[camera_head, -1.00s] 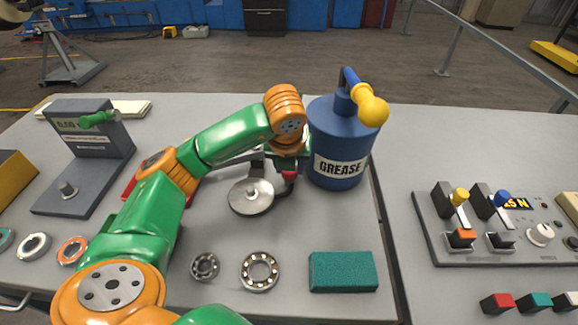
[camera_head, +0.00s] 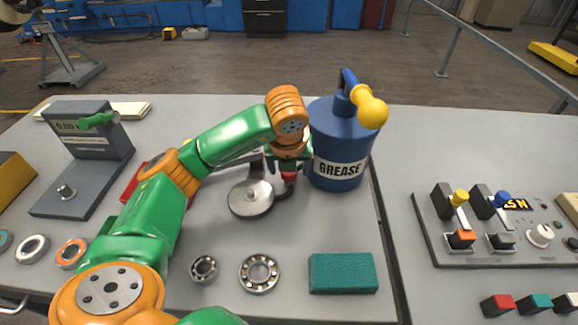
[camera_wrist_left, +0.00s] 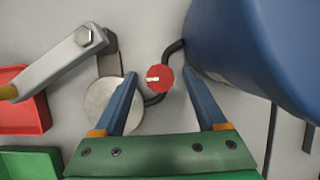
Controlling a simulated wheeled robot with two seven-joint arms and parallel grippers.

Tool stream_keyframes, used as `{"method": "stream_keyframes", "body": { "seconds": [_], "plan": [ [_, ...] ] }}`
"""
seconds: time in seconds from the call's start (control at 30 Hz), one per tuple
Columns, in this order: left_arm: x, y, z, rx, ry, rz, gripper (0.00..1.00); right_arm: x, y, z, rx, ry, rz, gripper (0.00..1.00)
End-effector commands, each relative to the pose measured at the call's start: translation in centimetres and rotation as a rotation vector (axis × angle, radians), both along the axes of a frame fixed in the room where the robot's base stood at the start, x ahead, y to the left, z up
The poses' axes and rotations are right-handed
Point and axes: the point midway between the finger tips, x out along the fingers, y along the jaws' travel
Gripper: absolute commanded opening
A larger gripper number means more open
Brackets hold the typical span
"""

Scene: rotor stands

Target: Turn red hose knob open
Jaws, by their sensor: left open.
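The red hose knob (camera_wrist_left: 159,78) is a small red faceted knob with a white mark on top, on a dark hose (camera_wrist_left: 172,52). In the head view the knob (camera_head: 289,177) shows just below my left gripper, beside the blue grease can (camera_head: 339,150). My left gripper (camera_wrist_left: 168,82) is open, its two blue-grey fingers on either side of the knob in the wrist view, with a gap on each side. I cannot tell how far above the knob the fingertips are. My right gripper is not in view.
A round metal disc (camera_head: 250,198) stands left of the knob. The grease can stands close on the right. Bearings (camera_head: 259,272) and a teal block (camera_head: 343,272) lie in front. A switch panel (camera_head: 500,262) is at the right. A red tray (camera_wrist_left: 24,112) lies to the left.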

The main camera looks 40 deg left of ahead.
Motion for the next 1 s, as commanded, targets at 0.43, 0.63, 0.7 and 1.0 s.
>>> {"method": "stream_keyframes", "body": {
  "seconds": [0.43,0.63,0.7,1.0],
  "plan": [
    [-2.1,-1.3,6.5,0.001,-0.004,0.000,0.74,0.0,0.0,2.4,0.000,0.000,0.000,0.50],
    [-2.3,-1.5,6.6,0.000,0.000,0.000,0.74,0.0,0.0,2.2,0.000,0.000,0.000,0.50],
    [-2.3,-1.5,6.5,0.000,0.000,0.000,0.74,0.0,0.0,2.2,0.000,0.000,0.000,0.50],
    [-2.3,-1.4,6.5,0.000,0.000,0.000,0.74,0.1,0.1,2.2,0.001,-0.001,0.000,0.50]
  ]
}}
